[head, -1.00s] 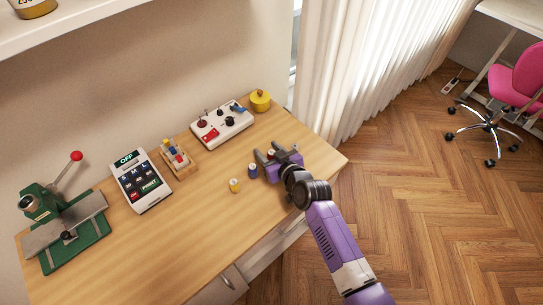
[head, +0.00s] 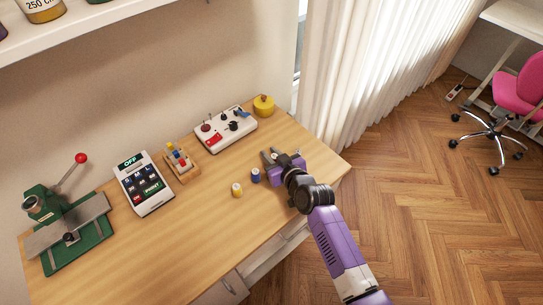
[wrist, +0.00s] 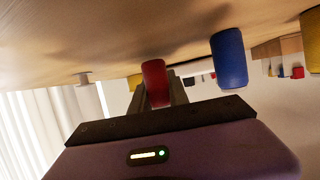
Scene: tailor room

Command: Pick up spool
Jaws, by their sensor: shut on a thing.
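A red spool (wrist: 155,82) stands between the two fingers of my gripper (wrist: 162,90) in the wrist view. The fingers are shut on it. In the head view my gripper (head: 271,157) is low over the right end of the table, and its fingers mostly hide the red spool. A blue spool (head: 255,175) stands on the table just left of my gripper, apart from it; it also shows in the wrist view (wrist: 229,58). A yellow spool (head: 237,190) stands further left, and in the wrist view (wrist: 312,40) it is cut by the edge.
Behind my gripper on the table (head: 205,225) are a white control box (head: 226,130) and a yellow round object (head: 263,105). A wooden rack (head: 181,162), a keypad device (head: 144,183) and a green press (head: 70,235) stand further left. The table's front middle is clear.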

